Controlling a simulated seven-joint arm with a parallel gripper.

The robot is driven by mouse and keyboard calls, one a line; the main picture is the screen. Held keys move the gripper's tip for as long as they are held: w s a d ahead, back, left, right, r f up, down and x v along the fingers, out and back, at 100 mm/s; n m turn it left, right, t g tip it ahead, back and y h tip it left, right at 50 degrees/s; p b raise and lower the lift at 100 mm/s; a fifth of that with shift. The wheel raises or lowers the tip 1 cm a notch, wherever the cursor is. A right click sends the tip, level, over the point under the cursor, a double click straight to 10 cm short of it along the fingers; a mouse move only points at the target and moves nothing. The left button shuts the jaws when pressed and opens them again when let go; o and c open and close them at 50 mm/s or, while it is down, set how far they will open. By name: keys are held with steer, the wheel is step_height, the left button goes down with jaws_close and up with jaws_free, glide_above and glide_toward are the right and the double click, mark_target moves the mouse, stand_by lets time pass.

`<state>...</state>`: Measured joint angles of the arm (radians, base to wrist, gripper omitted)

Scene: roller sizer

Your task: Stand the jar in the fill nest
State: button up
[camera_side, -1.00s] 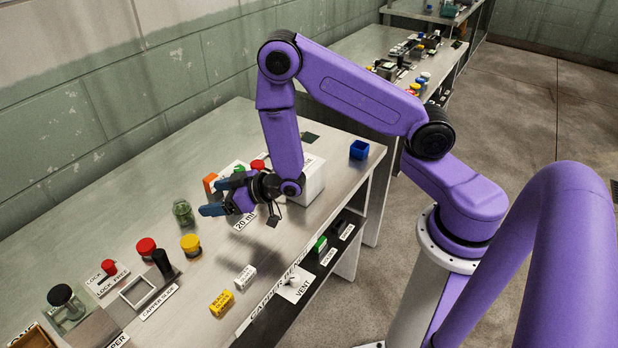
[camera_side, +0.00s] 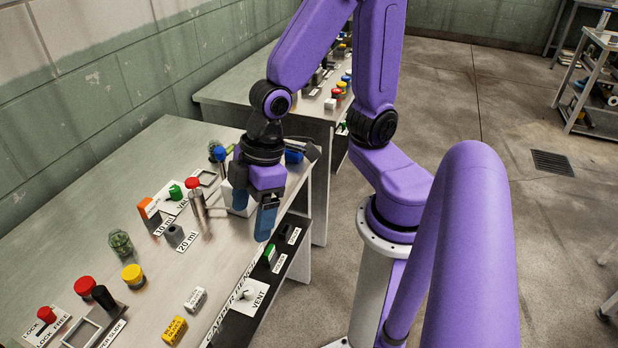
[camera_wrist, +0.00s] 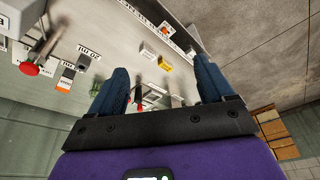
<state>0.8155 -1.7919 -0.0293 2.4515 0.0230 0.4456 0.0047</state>
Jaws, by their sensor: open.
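The jar (camera_side: 120,243), greenish and clear, stands upright on the bench left of the 20 ml label in the side view. I cannot tell surely which fixture is the fill nest; a small square frame (camera_side: 207,178) lies beside the green knob, partly behind other parts. My gripper (camera_side: 266,222) is open and empty, its blue fingers pointing down near the bench's right edge, well away from the jar. In the wrist view my gripper (camera_wrist: 160,66) shows its two fingers wide apart with nothing held between them.
A red-topped metal post (camera_side: 197,205) and a grey cup-like part (camera_side: 175,236) stand between jar and gripper. A white box (camera_side: 236,200) is behind my gripper. Bare bench lies behind the jar.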

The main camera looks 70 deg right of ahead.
steer(key=s+d+r, duration=0.1)
steer(key=s+d, duration=0.1)
steer(key=s+d+r+n+g+h, duration=0.1)
steer(key=s+d, duration=0.2)
steer(key=s+d+r+h, duration=0.1)
steer(key=s+d, duration=0.1)
steer(key=shift+s+d+r+n, duration=0.2)
steer(key=shift+s+r+n, duration=0.1)
steer(key=shift+s, duration=0.1)
